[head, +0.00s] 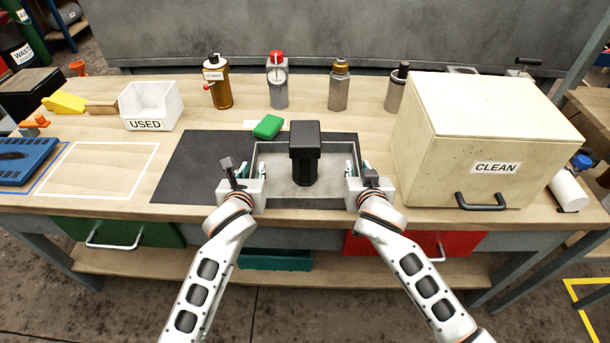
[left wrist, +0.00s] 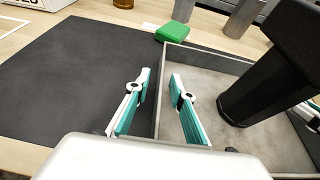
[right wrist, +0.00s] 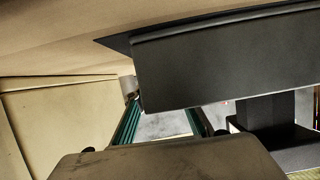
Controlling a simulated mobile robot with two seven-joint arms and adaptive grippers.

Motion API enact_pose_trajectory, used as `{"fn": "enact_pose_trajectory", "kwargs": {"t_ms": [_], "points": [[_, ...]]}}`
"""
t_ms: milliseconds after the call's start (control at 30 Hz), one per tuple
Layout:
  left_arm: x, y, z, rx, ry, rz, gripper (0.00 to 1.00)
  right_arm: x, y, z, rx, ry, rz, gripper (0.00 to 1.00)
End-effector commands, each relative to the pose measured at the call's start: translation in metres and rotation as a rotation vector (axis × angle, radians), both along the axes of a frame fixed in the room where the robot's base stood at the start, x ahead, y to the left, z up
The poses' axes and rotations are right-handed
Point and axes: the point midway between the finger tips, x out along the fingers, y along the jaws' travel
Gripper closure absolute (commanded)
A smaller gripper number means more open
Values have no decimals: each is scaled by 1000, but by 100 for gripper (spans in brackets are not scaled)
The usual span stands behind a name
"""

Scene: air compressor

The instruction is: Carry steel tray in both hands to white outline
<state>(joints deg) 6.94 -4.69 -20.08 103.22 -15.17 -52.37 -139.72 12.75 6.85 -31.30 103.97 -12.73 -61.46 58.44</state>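The grey steel tray (head: 305,203) sits on a dark mat at the table's middle, with a black upright block-like part (head: 305,155) standing inside. My left gripper (head: 252,170) is at the tray's left wall. In the left wrist view its fingers (left wrist: 159,82) are apart, one on each side of that wall. My right gripper (head: 359,169) is at the tray's right wall. In the right wrist view its fingers (right wrist: 165,115) are apart, and a dark panel hides their tips. I cannot tell whether they touch the wall. The white outline (head: 97,170) is on the table at left, empty.
The dark mat (head: 195,165) extends left of the tray towards the outline. A green block (head: 268,126) lies behind the tray. A blue tray (head: 22,162) borders the outline's left. A USED bin (head: 150,105) stands behind it. The CLEAN box (head: 490,140) stands close at right. Several bottles line the back.

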Motion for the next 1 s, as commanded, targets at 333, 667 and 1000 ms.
{"fn": "enact_pose_trajectory", "kwargs": {"t_ms": [333,667,1000], "points": [[1,0,0,0,-1,0,95,1,0,0,0,0,1,95],[1,0,0,0,-1,0,100,1,0,0,0,0,0,100],[3,0,16,0,-15,-1,100,3,0,16,1,-14,0,100]]}}
